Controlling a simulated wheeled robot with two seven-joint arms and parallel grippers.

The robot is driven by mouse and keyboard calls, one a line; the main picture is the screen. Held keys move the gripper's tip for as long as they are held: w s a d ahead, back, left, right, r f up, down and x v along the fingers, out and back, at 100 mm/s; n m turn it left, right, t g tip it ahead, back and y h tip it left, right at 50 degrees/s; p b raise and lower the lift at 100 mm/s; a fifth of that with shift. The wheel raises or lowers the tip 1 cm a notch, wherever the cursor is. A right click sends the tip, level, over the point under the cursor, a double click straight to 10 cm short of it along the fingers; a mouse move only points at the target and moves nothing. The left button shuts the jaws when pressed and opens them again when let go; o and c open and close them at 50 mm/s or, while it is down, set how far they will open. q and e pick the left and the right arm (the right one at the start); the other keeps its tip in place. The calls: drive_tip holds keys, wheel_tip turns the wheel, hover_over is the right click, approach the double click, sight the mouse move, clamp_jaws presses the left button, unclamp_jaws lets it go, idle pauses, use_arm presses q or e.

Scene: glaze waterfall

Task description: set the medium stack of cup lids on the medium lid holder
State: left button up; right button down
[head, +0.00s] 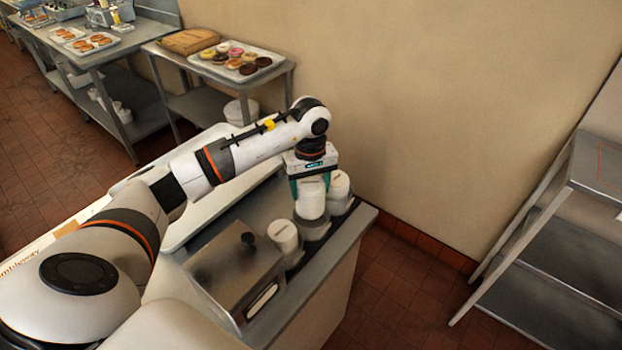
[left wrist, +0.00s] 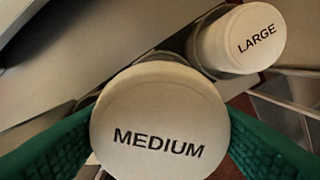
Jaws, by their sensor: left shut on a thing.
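The medium stack of cup lids (head: 311,201) is a white cylinder, held upright between the fingers of my left gripper (head: 311,181). In the left wrist view its round top marked "MEDIUM" (left wrist: 158,115) sits between the green fingers of my gripper (left wrist: 160,140), which is shut on it. The medium lid holder (head: 314,231) is a grey cup shape on the counter directly below the stack. The stack's lower end is at or just over its rim; I cannot tell whether it rests inside. My right gripper is not in view.
A white stack marked "LARGE" (left wrist: 238,38) stands in its holder close beside the medium one. Another white stack (head: 284,235) stands on the near side, beside a steel box with a knobbed lid (head: 235,265). The counter's edge (head: 350,235) is close on the right.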

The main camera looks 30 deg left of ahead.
sight(311, 205)
use_arm(q)
drive_tip(key=shift+w+f+b, duration=0.15)
drive_tip(key=shift+f+b, duration=0.15)
drive_tip(key=shift+f, duration=0.35)
drive_tip(key=shift+f+b, duration=1.15)
drive_tip(key=shift+f, duration=1.1)
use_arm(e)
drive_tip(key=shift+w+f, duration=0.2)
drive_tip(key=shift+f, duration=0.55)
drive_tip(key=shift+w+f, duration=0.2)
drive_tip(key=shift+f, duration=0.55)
use_arm(q)
drive_tip(key=shift+b, duration=0.55)
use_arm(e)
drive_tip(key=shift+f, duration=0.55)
use_arm(q)
drive_tip(key=shift+f+b, duration=0.5)
drive_tip(key=shift+f, duration=0.05)
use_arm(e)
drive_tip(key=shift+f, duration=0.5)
use_arm(q)
drive_tip(key=o, duration=0.6)
drive_tip(key=shift+c, duration=0.2)
drive_tip(key=shift+o, duration=0.7)
drive_tip(key=shift+r, duration=0.1)
drive_tip(key=shift+r+p, duration=2.8)
drive_tip(key=shift+r, duration=2.65)
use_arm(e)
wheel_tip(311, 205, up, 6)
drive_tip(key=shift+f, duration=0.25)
